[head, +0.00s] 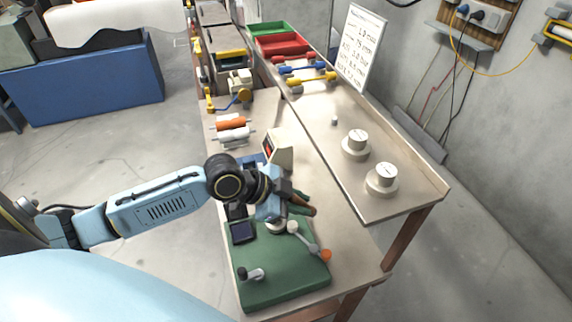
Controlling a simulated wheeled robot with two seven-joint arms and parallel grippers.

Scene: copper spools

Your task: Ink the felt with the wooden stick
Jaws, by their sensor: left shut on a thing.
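My left gripper (280,207) is over the back part of a green machine base (285,278) on the near bench. It is shut on a brown wooden stick (304,207), of which a short piece shows just right of the fingers. The rest of the stick is hidden by the gripper. A pale round part (277,228) shows just below the gripper; I cannot tell whether the stick touches it. I cannot make out the felt for certain. My right gripper is not in view.
A lever with an orange knob (325,255), a dark pad (242,231) and a grey-knobbed part (251,274) are on the machine. A beige device (278,150) stands behind. Two pale stepped cylinders (382,180) stand on the right bench. Spools (232,123) lie farther back.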

